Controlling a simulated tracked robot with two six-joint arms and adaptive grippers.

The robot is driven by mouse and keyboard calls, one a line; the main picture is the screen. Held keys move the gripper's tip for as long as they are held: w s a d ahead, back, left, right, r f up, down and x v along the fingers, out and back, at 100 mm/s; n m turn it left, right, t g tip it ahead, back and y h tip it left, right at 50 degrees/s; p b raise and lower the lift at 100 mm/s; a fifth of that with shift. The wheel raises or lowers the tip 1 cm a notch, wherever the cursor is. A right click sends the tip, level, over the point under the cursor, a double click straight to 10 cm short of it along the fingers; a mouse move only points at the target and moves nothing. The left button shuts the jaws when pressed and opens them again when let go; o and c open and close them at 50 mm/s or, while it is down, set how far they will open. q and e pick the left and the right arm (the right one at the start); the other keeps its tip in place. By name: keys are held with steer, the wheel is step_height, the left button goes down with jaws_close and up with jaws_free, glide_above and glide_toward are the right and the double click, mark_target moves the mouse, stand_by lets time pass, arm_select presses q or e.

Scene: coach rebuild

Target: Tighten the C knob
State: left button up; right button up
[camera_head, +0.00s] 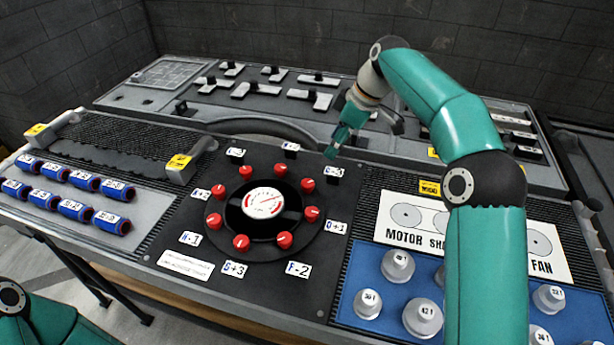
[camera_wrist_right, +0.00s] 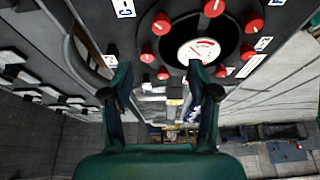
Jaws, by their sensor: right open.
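The round black dial (camera_head: 248,222) has a white gauge in its middle and a ring of red knobs around it. The C knob (camera_head: 308,184) appears to be the rear-right red one, beside a white label tilted too far to read. In the right wrist view, a label starting with C stands near a red knob (camera_wrist_right: 161,23) at upper left. My right gripper (camera_head: 333,152) hangs above and behind that label, apart from the knobs. Its two fingers (camera_wrist_right: 162,78) are spread and empty. My left gripper is out of view.
Blue cylinders (camera_head: 72,209) lie on the left of the console. Grey weights (camera_head: 397,265) stand on a blue mat at the front right, partly behind my right arm. Rear switches (camera_head: 309,97) and two upright handles (camera_head: 190,162) stand up from the console.

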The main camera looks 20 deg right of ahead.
mark_target(308, 183)
steer(key=x, duration=1.5)
steer(key=shift+a+f, duration=0.1)
steer(key=shift+a, duration=0.15)
steer(key=c, duration=1.1)
steer(key=shift+c, duration=0.2)
